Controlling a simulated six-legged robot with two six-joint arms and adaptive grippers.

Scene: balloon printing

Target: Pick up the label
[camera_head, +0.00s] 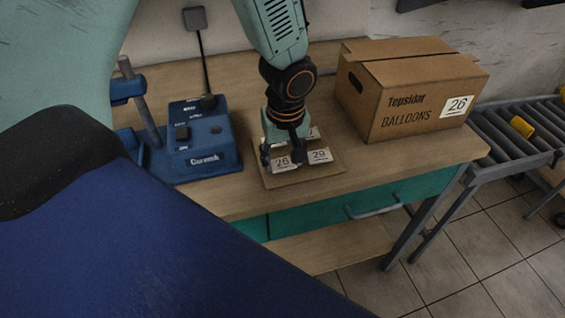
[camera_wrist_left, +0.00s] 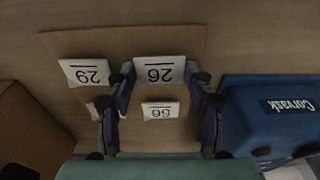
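A white label marked 26 (camera_head: 282,162) lies on a brown cardboard sheet (camera_head: 262,178) on the wooden table. It also shows in the left wrist view (camera_wrist_left: 160,70). My left gripper (camera_head: 283,156) points down over the sheet. In the left wrist view its two fingers (camera_wrist_left: 163,85) stand apart, one on each side of label 26, close to its edges. Whether they touch it I cannot tell. A label marked 29 (camera_head: 319,156) lies to the right. A smaller-looking label (camera_wrist_left: 160,110) lies behind 26, and another is partly hidden by a finger. My right gripper is not in view.
A blue device marked Corvask (camera_head: 205,160) stands left of the sheet. A closed cardboard balloon box with a 26 label (camera_head: 410,95) stands to the right on the table. A roller conveyor (camera_head: 505,135) with a yellow object (camera_head: 522,127) lies beyond the table's right end.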

